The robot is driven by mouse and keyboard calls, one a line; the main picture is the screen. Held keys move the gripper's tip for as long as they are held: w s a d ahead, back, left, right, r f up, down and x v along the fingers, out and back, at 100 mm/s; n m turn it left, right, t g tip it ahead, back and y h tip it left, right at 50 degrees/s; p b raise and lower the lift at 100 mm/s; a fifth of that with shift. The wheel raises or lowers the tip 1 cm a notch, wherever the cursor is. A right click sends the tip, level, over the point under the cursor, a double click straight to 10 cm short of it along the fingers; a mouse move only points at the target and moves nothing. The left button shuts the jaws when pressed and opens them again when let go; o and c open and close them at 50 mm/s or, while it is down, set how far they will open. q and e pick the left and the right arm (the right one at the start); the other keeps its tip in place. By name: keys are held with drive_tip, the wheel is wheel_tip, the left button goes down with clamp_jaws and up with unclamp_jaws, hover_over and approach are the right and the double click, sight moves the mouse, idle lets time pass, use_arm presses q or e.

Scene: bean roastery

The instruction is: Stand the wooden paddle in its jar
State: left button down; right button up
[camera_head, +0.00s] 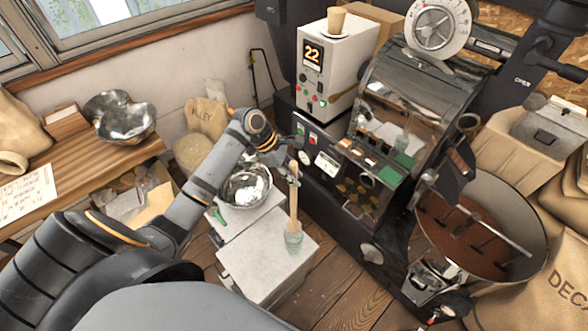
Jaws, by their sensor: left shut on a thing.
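The wooden paddle (294,205) is a long, pale, thin stick held nearly upright. My left gripper (291,169) is shut on its upper part. The jar (293,242) is a small greenish glass vessel on a pale metal box top (262,262). The paddle's lower end shows at the jar's mouth and appears to be inside it; I cannot tell how deep it reaches. My right gripper is not in view.
A shiny metal bowl (247,187) stands left of the jar, close to my left arm. The dark roasting machine (350,215) rises just right of the box. A round cooling tray (532,217) with brown contents is at the right.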

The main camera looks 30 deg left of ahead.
sight(294, 195)
use_arm(q)
drive_tip(key=shift+f+b, duration=0.95)
drive_tip(key=shift+f, duration=4.55)
